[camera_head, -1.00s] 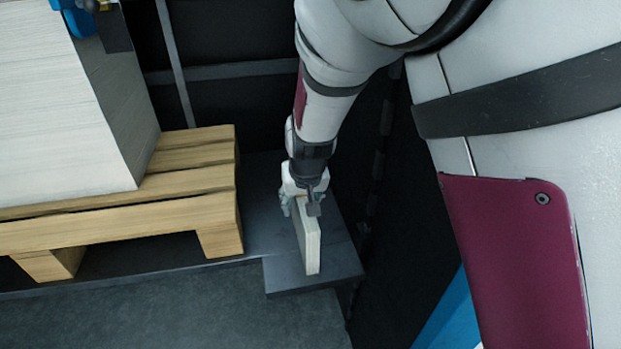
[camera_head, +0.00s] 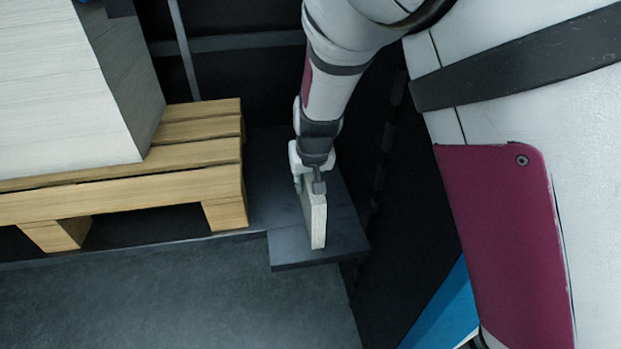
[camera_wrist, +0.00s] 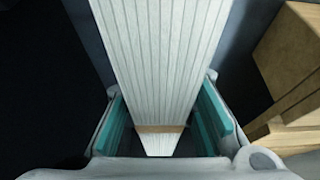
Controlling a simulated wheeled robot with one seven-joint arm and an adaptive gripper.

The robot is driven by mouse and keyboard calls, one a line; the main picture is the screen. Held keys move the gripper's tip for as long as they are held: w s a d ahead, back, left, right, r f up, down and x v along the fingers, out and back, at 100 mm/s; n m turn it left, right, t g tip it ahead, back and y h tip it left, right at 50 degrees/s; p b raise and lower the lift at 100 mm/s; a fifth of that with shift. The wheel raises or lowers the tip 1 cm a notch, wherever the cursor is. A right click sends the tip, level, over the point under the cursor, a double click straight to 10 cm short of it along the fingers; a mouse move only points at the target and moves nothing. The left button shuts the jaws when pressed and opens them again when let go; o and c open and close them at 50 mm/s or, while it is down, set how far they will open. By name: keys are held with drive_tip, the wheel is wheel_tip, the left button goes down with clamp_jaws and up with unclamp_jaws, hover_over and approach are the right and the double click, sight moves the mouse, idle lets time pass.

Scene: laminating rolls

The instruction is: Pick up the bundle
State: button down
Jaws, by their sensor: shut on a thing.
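The bundle (camera_head: 318,222) is a pale, slim stack of sheets standing on edge on a dark grey ledge (camera_head: 345,240). My gripper (camera_head: 312,187) reaches down over its upper part and is shut on it. In the wrist view the bundle (camera_wrist: 158,60) shows its layered sheet edges and a brown band (camera_wrist: 158,129) around it. It lies between the two teal finger pads. In the head view its foot looks to be at the ledge surface; I see no clear gap. Part of the bundle is hidden behind my gripper.
A wooden pallet (camera_head: 120,204) with a large pale stack (camera_head: 60,90) stands left of the ledge. A dark upright wall (camera_head: 400,210) runs close along the right. Grey floor (camera_head: 180,300) in front is clear.

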sight(323, 212)
drive_tip(key=shift+r, duration=0.1)
drive_tip(key=p+v, duration=0.1)
drive_tip(key=v, duration=0.1)
drive_tip(key=p+v, duration=0.1)
drive_tip(key=shift+w+r+p, duration=0.15)
drive_tip(key=shift+r+p, duration=0.15)
drive_tip(key=shift+r, duration=0.15)
drive_tip(key=s+d+p, duration=0.1)
drive_tip(key=s, duration=0.3)
drive_tip(key=s+d+p, duration=0.1)
drive_tip(key=s, duration=0.3)
drive_tip(key=s+d+r+p, duration=0.1)
drive_tip(key=s+p, duration=0.1)
drive_tip(key=s, duration=0.3)
drive_tip(key=shift+d+r, duration=0.1)
drive_tip(key=shift+d, duration=0.3)
drive_tip(key=shift+s+d, duration=0.2)
drive_tip(key=shift+s, duration=0.55)
